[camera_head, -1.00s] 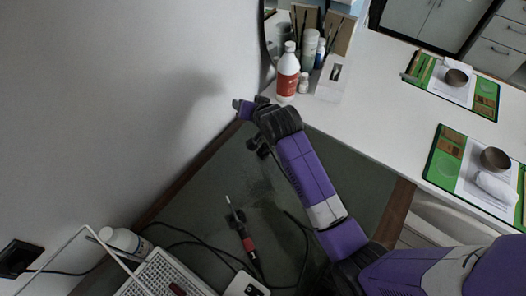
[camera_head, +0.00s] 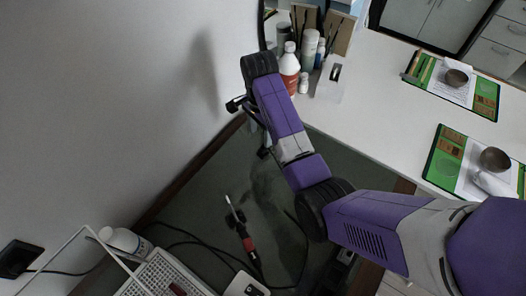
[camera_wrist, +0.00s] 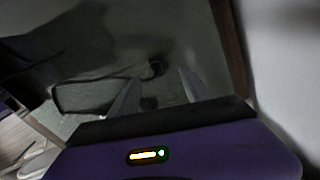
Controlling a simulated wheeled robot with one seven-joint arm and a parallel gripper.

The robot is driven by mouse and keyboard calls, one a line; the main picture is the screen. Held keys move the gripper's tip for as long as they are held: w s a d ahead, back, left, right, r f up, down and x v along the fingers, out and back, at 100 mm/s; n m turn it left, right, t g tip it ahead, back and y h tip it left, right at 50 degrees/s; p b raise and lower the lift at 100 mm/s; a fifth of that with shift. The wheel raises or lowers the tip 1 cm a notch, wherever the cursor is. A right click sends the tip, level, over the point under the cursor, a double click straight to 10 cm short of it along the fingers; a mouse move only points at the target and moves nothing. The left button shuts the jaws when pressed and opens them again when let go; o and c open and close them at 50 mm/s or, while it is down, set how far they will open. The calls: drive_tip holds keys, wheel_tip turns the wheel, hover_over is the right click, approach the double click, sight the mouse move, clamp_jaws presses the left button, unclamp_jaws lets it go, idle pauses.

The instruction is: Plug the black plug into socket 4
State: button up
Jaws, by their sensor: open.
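My gripper (camera_wrist: 157,97) is open and empty in the wrist view, with its two pale fingers apart over the dark green surface. A small dark object with a cable (camera_wrist: 155,69) lies on that surface beyond the fingertips; I cannot tell whether it is the black plug. In the head view the gripper is mostly hidden by my arm. A white block (camera_head: 246,284) at the bottom edge, partly cut off, may be the socket strip; no socket numbers are legible. A black box (camera_head: 18,259) with a cable is at the wall on the left.
A soldering iron with a red handle (camera_head: 247,240) lies on the dark green surface (camera_head: 190,205) among black cables. A white perforated case (camera_head: 162,277) and a white bottle (camera_head: 122,240) are at lower left. A red-labelled bottle (camera_head: 289,70) stands on the white table (camera_head: 385,120).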

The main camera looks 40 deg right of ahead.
sight(263, 148)
drive_tip(key=shift+f, duration=0.1)
drive_tip(key=shift+f, duration=1.25)
drive_tip(key=shift+f, duration=0.1)
drive_tip(key=shift+s+f+p, duration=0.2)
drive_tip(key=shift+f+p, duration=0.1)
drive_tip(key=shift+f, duration=0.05)
drive_tip(key=shift+s+d+f, duration=0.1)
drive_tip(key=shift+f, duration=1)
drive_tip(key=shift+s+d+f, duration=0.1)
drive_tip(key=shift+f, duration=0.95)
clamp_jaws()
